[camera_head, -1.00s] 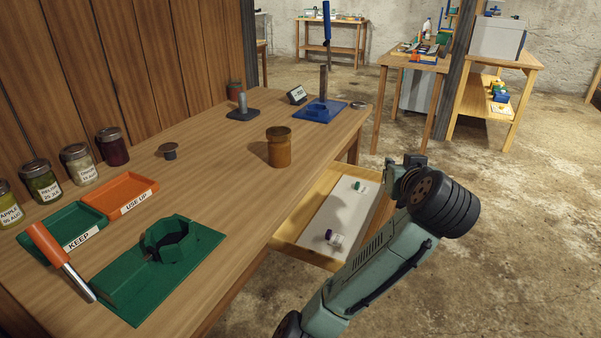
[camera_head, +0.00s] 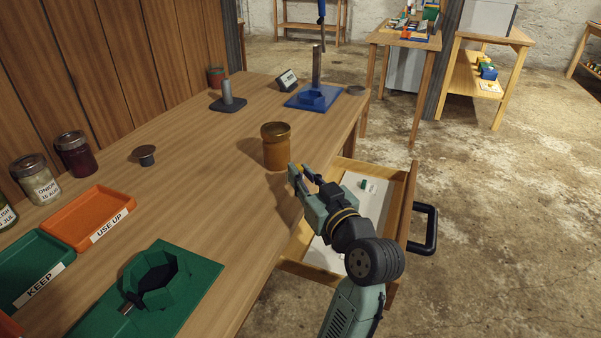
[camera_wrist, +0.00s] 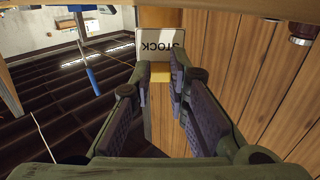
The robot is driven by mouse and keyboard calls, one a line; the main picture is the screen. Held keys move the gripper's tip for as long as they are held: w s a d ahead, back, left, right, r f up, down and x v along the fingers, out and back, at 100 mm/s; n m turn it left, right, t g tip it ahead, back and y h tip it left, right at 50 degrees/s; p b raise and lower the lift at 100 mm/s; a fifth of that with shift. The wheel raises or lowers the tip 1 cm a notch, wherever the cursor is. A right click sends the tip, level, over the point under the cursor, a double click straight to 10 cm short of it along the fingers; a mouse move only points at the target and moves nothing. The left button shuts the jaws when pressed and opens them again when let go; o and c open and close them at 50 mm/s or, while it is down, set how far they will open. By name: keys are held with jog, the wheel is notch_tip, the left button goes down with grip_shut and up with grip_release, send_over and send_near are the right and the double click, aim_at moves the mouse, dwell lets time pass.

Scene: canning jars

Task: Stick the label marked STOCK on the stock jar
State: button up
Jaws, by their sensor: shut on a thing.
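The stock jar appears to be the amber-brown jar (camera_head: 277,150), standing upright on the wooden table. No label shows on the side facing the head camera. My gripper (camera_head: 298,170) is just right of the jar near the table's front edge. In the wrist view my gripper (camera_wrist: 161,66) is shut on the white label (camera_wrist: 162,46), whose word STOCK reads upside down there. An amber shape behind the label is probably the jar. I cannot tell whether the label touches it.
An open drawer (camera_head: 405,205) with a black handle is below my arm. Orange (camera_head: 73,233) and green (camera_head: 22,292) trays, a green fixture (camera_head: 195,296) and a dark knob-like piece (camera_head: 145,155) are on the left. A blue fixture (camera_head: 300,102) stands at the back.

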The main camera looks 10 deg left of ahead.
aim_at(282, 152)
jog(key=shift+d+f, duration=0.1)
jog(key=shift+d, duration=0.05)
jog(key=shift+x, duration=2.9)
jog(key=shift+x, duration=0.75)
jog(key=shift+s, duration=0.1)
dwell(0.6)
jog(key=o, duration=0.8)
jog(key=v, duration=1.2)
